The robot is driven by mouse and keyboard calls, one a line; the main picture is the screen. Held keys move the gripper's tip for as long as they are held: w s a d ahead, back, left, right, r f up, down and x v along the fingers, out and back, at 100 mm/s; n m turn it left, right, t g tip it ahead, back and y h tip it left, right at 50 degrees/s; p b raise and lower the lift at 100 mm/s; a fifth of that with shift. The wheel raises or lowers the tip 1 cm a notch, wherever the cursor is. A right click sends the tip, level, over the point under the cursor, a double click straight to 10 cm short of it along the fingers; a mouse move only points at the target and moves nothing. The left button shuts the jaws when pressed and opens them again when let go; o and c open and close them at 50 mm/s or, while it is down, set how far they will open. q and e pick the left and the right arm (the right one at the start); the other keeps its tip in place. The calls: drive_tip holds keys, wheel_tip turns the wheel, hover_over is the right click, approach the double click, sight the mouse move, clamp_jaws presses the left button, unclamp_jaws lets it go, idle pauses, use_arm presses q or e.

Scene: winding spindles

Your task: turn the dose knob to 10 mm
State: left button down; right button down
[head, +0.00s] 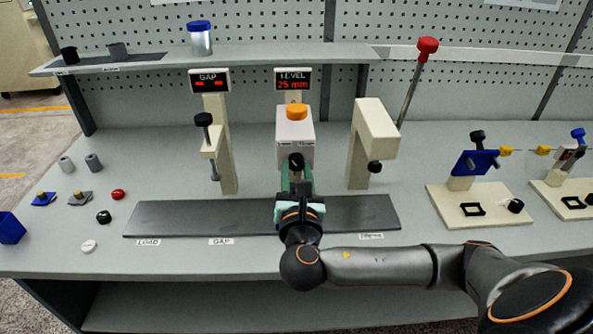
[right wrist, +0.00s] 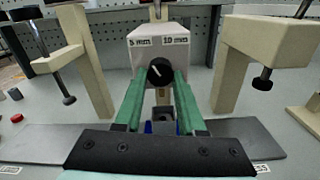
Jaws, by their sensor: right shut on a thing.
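The dose knob (right wrist: 160,72) is black and round with a white pointer mark. It sits on the front of a pale dispenser block (right wrist: 143,55), below labels reading 5 mm on the left and 10 mm on the right. The pointer appears to lean up and left, toward 5 mm. My right gripper (right wrist: 159,82) is shut on the knob, with its green fingers on either side. In the head view, my right gripper (head: 297,180) reaches the front of the dispenser (head: 294,128), which has an orange cap. The knob is partly hidden there. My left gripper is out of view.
A LEVEL display (head: 293,80) reads 25 mm, and a GAP display (head: 209,80) shows dashes. Pale posts with black screws stand left (head: 222,150) and right (head: 372,140) of the dispenser. A dark strip (head: 180,217) lies in front. Small parts lie at left.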

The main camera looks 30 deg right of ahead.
idle(0.4)
drive_tip(key=m, duration=0.3)
drive_tip(key=shift+p, duration=0.3)
drive_tip(key=m, duration=0.2)
drive_tip(key=shift+m, duration=0.4)
drive_tip(key=m, duration=0.3)
drive_tip(key=shift+r+m+b, duration=0.1)
drive_tip(key=shift+m+b, duration=0.2)
drive_tip(key=shift+m, duration=1.3)
drive_tip(key=shift+w, duration=0.1)
drive_tip(key=c, duration=0.5)
unclamp_jaws()
drive_tip(key=shift+a, duration=0.1)
